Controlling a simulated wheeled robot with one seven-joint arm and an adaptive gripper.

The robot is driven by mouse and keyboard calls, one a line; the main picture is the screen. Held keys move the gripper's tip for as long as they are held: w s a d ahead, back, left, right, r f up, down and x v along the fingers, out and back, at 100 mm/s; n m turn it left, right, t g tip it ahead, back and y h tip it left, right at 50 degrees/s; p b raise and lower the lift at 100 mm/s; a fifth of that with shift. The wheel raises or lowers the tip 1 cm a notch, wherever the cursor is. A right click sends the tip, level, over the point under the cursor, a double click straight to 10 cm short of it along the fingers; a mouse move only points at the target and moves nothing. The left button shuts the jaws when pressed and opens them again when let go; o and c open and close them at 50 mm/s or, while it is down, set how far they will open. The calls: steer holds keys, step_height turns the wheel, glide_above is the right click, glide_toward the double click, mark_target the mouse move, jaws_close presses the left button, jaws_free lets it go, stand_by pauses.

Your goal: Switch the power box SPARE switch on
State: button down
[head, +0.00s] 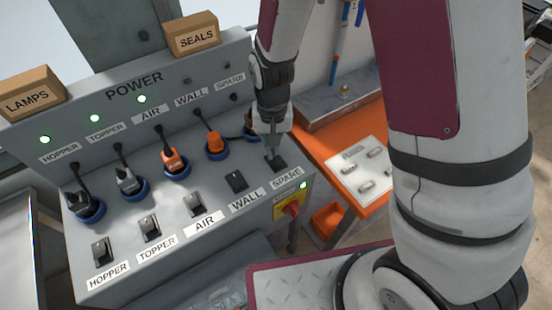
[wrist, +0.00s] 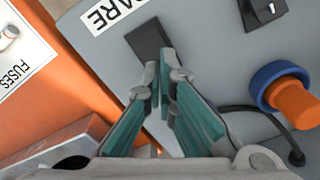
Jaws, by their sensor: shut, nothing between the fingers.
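The power box (head: 225,190) is a grey sloped panel with a row of black rocker switches. The SPARE switch (head: 277,163) is at the right end, above its SPARE label (head: 287,177). My gripper (head: 272,152) is shut and empty, its fingertips at the SPARE switch. In the wrist view the switch (wrist: 146,38) shows as a dark rocker just beyond my teal fingers (wrist: 160,68), which hide part of it. I cannot tell whether the tips touch it. A small green light (head: 303,185) glows near the SPARE label.
Orange and grey plugs with blue collars stand behind the switches; the WALL plug (head: 216,144) is near my gripper. A red knob (head: 291,208) is on the box's right side. An orange bench (head: 345,200) with a fuses card (head: 361,165) lies to the right.

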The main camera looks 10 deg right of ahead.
steer(key=shift+f, duration=0.55)
steer(key=shift+r, duration=0.15)
steer(key=shift+r+p, duration=1.65)
steer(key=shift+r, duration=1.75)
steer(key=shift+r, duration=0.15)
steer(key=s+d+r+n+t, duration=0.15)
steer(key=s+d+r, duration=0.35)
steer(key=r, duration=0.7)
steer(key=s+d+r+m+t, duration=0.1)
steer(key=s+d+r+t, duration=0.3)
steer(key=r, duration=0.8)
steer(key=s+d+r, duration=0.3)
steer(key=s+r, duration=0.1)
steer(key=s, duration=0.5)
steer(key=shift+s+d+n, duration=0.15)
steer(key=shift+s+n, duration=0.1)
steer(key=shift+n, duration=0.2)
steer(key=shift+r, duration=0.1)
